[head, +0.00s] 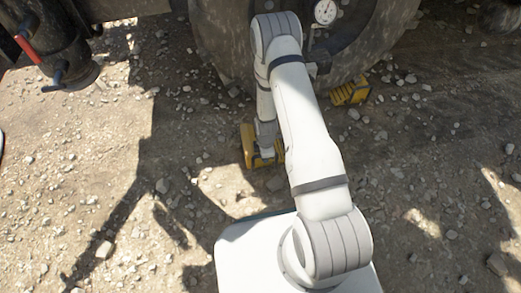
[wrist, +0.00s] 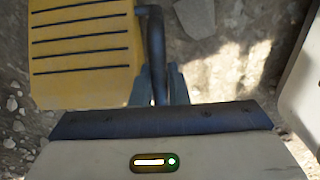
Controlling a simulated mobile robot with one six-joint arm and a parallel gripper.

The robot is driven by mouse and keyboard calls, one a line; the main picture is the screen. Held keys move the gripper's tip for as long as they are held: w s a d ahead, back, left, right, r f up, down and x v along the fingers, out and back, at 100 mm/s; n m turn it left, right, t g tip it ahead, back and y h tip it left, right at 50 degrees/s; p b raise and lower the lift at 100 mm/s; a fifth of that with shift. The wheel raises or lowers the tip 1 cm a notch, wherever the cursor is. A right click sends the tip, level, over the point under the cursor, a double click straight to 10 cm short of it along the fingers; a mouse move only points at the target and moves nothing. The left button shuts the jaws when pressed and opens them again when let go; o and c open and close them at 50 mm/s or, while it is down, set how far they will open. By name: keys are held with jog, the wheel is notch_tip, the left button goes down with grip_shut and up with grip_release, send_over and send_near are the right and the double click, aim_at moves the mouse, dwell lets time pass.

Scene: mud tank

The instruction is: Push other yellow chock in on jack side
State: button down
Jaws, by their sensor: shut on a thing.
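A yellow chock (head: 249,147) sits on the ground at the lower left of the big wheel (head: 222,52), partly hidden by my arm. In the wrist view the chock (wrist: 85,60) fills the upper left, with black ridges across its face and a dark handle (wrist: 154,40) at its right side. My gripper (wrist: 171,86) is shut on this handle. A second yellow chock (head: 350,92) lies by the right side of the wheel.
A round gauge (head: 325,11) shows in front of the wheel. The stony ground (head: 110,165) is open to the left.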

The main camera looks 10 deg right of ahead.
jog(key=shift+w, duration=0.1)
jog(key=w+b, duration=0.3)
jog(key=w, duration=1.2)
jog(key=shift+w, duration=0.5)
jog(key=w, duration=1.2)
jog(key=shift+d, duration=0.15)
jog(key=shift+d, duration=0.9)
